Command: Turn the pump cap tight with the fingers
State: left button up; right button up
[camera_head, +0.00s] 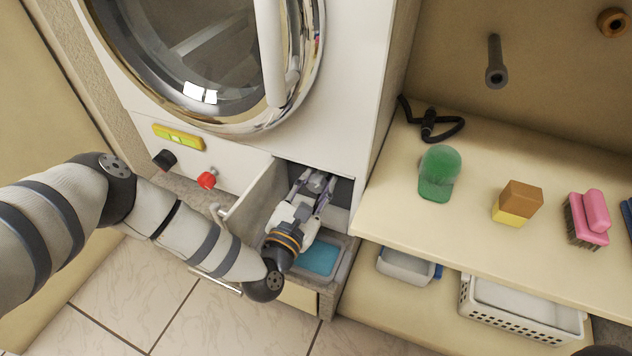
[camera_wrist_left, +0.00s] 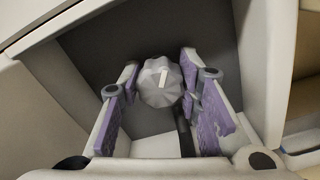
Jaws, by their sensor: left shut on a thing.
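The pump cap (camera_wrist_left: 160,82) is a grey, fluted round knob with a pale bar mark, inside a dark recess in the machine's lower front. In the left wrist view it sits between the purple-padded fingertips of my left gripper (camera_wrist_left: 161,84), which is shut on it. In the head view my left gripper (camera_head: 315,183) reaches into the recess (camera_head: 341,190), and its fingers largely hide the cap. The bar mark on the cap stands nearly upright, slightly tilted.
An open flap (camera_head: 257,203) stands left of my gripper. A tray with blue contents (camera_head: 319,258) lies below. A red knob (camera_head: 207,180) and a black knob (camera_head: 164,160) are on the front.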

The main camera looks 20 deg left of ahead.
pick_arm(q)
jog(key=m, duration=0.4)
jog(key=shift+m+p, duration=0.3)
jog(key=shift+p, duration=0.05)
jog(key=m+p, duration=0.1)
jog(key=m, duration=0.3)
jog(key=shift+m, duration=0.3)
jog(key=m+p, duration=0.1)
jog(key=m, duration=0.3)
jog(key=shift+m, duration=0.3)
jog(key=shift+f+m+p, duration=0.1)
jog(key=shift+m+p, duration=0.3)
jog(key=shift+m, duration=1.4)
pick_arm(e)
jog(key=shift+w+r+t, duration=0.2)
jog(key=shift+w+r, duration=0.15)
jog(key=shift+r, duration=0.35)
jog(key=shift+w+r+t, duration=0.2)
jog(key=shift+w+r, duration=0.15)
jog(key=shift+r, duration=0.3)
pick_arm(q)
jog(key=shift+m, duration=0.3)
jog(key=shift+a, duration=0.1)
jog(key=o, duration=1.2)
jog(key=shift+c, duration=0.2)
jog(key=s, duration=1.2)
jog(key=shift+a, duration=0.15)
